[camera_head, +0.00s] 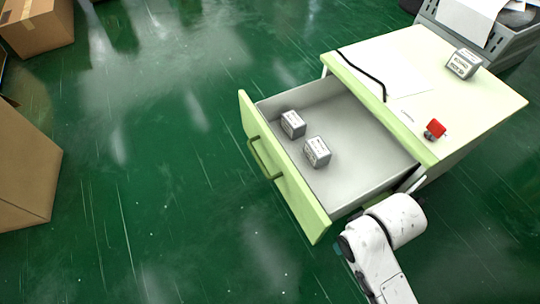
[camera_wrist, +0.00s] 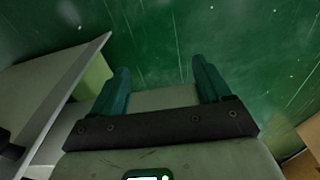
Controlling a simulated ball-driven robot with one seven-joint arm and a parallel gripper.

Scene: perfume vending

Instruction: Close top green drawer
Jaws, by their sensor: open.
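The top green drawer (camera_head: 289,190) is pulled well out of the pale green cabinet (camera_head: 455,95) in the head view. Its front panel carries a green bar handle (camera_head: 265,160) and faces left. Two small grey-white boxes, one box (camera_head: 293,124) behind the other box (camera_head: 317,152), lie inside on the drawer floor. My gripper (camera_wrist: 161,68) is open and empty in the wrist view, with teal fingers spread over the floor. The drawer's edge (camera_wrist: 62,80) shows to the left of it, apart from the fingers. In the head view my arm is beside the drawer's near side, and the fingers are mostly hidden.
On the cabinet top are a grey box (camera_head: 463,63), a red item (camera_head: 435,129), a paper sheet and a black cable (camera_head: 362,72). A grey crate (camera_head: 500,38) stands behind. Cardboard boxes (camera_head: 25,165) are at far left. The green floor before the drawer is clear.

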